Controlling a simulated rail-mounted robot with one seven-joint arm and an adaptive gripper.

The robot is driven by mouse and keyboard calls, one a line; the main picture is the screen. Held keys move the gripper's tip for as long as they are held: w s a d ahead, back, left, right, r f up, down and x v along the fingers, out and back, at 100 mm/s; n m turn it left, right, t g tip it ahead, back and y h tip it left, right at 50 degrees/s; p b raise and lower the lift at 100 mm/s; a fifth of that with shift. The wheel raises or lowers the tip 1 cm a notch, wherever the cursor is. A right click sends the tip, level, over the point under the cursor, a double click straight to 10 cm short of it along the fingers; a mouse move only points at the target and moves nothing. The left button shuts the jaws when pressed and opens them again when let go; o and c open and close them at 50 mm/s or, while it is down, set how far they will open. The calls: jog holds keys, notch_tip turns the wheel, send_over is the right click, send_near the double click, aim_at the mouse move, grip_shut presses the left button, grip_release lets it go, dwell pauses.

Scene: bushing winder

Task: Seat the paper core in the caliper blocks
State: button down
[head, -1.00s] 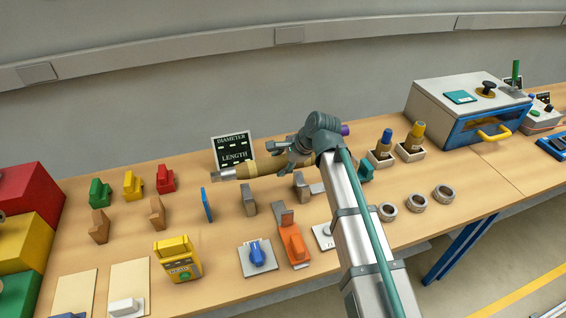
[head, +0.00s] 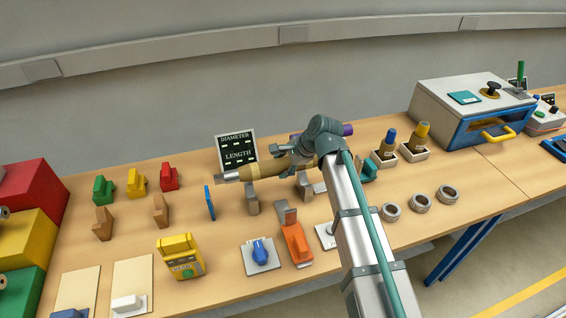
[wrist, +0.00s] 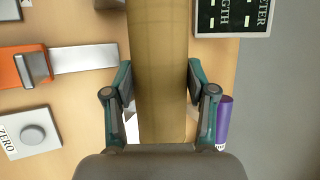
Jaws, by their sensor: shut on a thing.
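The paper core (head: 265,168) is a long tan tube with a grey metal end at the left. My gripper (head: 303,155) is shut across it near its right part. The wrist view shows a finger on each side of the core (wrist: 158,50), with my gripper (wrist: 159,85) around it. The core lies roughly level, just above the two grey caliper blocks, the left block (head: 252,200) and the right block (head: 305,187). Whether it touches them I cannot tell. The core's right end is hidden behind my arm.
A blue upright plate (head: 209,203) stands left of the blocks. The DIAMETER/LENGTH display (head: 237,148) is behind the core. An orange slide device (head: 296,243) and a blue-knob pad (head: 261,254) are in front. A purple cylinder (wrist: 223,120) lies close to my gripper.

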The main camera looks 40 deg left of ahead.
jog(key=shift+f+b, duration=1.05)
jog(key=shift+f, duration=2.2)
jog(key=shift+f, duration=0.35)
jog(key=shift+c, duration=1.4)
grip_release()
jog(key=shift+f, duration=0.1)
jog(key=shift+d, duration=0.1)
jog(key=v, duration=1.2)
